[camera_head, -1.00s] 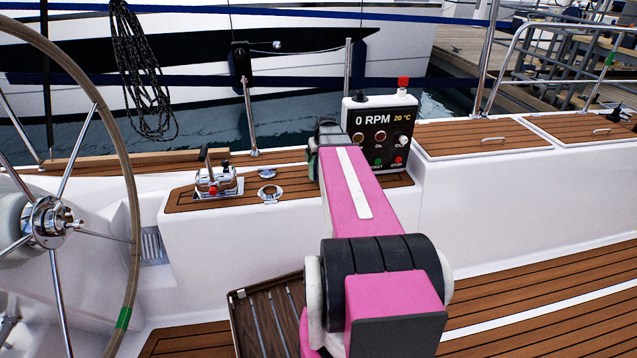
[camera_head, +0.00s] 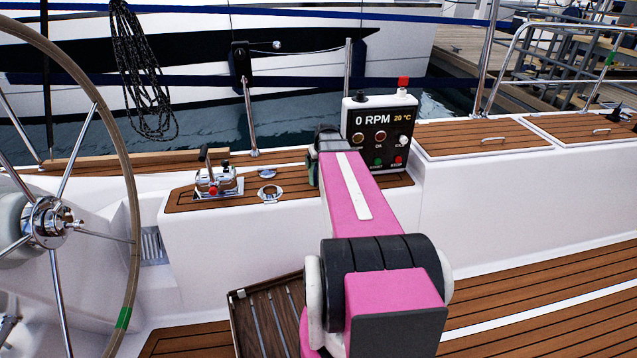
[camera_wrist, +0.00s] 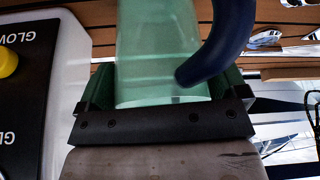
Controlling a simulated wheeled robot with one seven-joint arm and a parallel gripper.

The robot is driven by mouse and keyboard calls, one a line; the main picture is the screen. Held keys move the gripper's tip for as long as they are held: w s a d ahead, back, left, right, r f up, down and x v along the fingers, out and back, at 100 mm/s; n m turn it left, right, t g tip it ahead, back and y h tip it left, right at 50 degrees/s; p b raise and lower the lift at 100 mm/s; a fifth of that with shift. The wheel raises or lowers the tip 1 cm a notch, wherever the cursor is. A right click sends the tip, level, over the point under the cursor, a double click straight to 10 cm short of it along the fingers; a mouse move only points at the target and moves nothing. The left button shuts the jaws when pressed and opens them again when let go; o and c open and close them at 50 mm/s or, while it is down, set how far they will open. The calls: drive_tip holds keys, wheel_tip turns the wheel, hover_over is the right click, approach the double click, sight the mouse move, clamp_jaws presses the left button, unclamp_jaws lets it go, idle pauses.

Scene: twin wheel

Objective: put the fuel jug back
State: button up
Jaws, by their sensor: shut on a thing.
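The fuel jug (camera_wrist: 150,50) is a translucent green body with a dark blue curved handle (camera_wrist: 225,40) in the wrist view. My gripper (camera_wrist: 165,92) is shut on it, with the green-padded fingers on either side of the body. The jug's far end runs out of the picture. In the head view my gripper (camera_head: 318,160) is at the end of my pink arm, just left of the engine panel, above the teak-topped ledge. My arm hides most of the jug there, so its tilt is unclear.
The engine panel (camera_head: 383,125) stands close to the right of my gripper. A throttle lever (camera_head: 213,182) and a round chrome deck fitting (camera_head: 270,192) sit on the ledge (camera_head: 235,197) to the left. The steering wheel (camera_head: 128,200) is at far left. Water and a rail lie behind.

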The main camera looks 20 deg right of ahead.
drive_tip(key=shift+f, duration=0.3)
drive_tip(key=o, duration=0.8)
drive_tip(key=v, duration=1)
drive_tip(key=shift+s+r, duration=0.15)
drive_tip(key=shift+r, duration=0.2)
drive_tip(key=shift+s, duration=0.1)
